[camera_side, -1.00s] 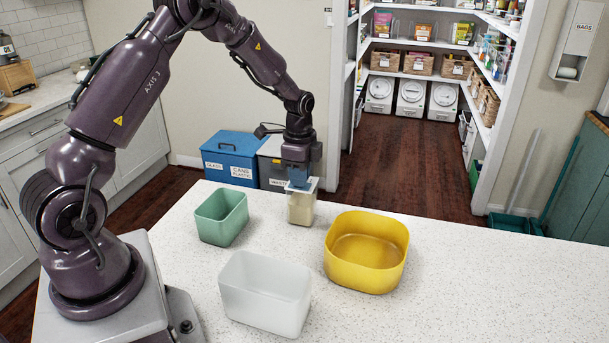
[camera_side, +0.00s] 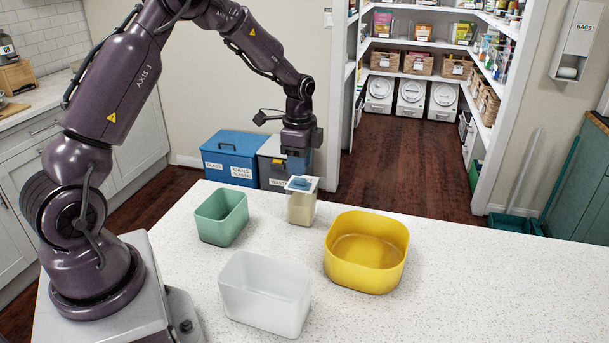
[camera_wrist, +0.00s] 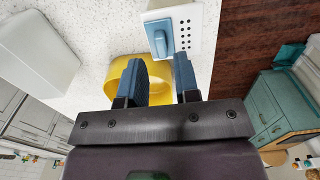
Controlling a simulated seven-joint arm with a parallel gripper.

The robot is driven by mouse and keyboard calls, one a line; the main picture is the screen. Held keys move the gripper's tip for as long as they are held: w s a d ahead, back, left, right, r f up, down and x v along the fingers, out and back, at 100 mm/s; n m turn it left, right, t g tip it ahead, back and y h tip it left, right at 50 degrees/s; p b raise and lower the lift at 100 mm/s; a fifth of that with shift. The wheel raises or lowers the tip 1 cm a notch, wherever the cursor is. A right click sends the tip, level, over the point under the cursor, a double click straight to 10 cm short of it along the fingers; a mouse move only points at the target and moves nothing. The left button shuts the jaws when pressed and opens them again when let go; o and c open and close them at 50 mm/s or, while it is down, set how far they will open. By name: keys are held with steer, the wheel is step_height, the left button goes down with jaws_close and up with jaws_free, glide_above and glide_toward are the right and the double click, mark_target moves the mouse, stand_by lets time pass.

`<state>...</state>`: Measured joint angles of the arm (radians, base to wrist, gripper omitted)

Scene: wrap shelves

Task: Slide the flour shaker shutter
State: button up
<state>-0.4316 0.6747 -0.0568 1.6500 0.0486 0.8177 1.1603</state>
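The flour shaker (camera_side: 301,209) is a clear upright container of pale flour standing on the counter. Its white lid carries a blue shutter (camera_side: 299,182). In the wrist view the white lid (camera_wrist: 194,38) shows rows of dark holes uncovered on its right part, and the blue shutter (camera_wrist: 158,36) lies on its left part. My gripper (camera_side: 298,168) is above and slightly behind the shaker, apart from the lid. In the wrist view my gripper (camera_wrist: 159,73) has its two blue fingers spread with nothing between them.
A green bin (camera_side: 222,230) stands left of the shaker, a yellow bin (camera_side: 340,271) to its right, and a white bin (camera_side: 262,316) in front. The counter (camera_side: 480,295) is free at the right. Blue and grey waste bins stand beyond its back edge.

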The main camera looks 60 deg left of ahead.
mark_target(299, 179)
steer(key=shift+r, duration=1.9)
steer(key=shift+n, duration=0.3)
steer(key=shift+s+d+f+n, duration=0.1)
steer(key=shift+s+f+n, duration=0.1)
steer(key=shift+n, duration=0.3)
steer(key=s+d+r+n+t, duration=0.2)
steer(key=s+d+r+n, duration=0.1)
steer(key=s+d+r, duration=0.5)
steer(key=s+d+r+n+t, duration=0.3)
steer(key=s+d+r, duration=0.5)
steer(key=s, duration=0.5)
steer(key=shift+s+d+r+n+t, duration=0.15)
steer(key=shift+d+r+n+t, duration=0.2)
steer(key=shift+n, duration=0.45)
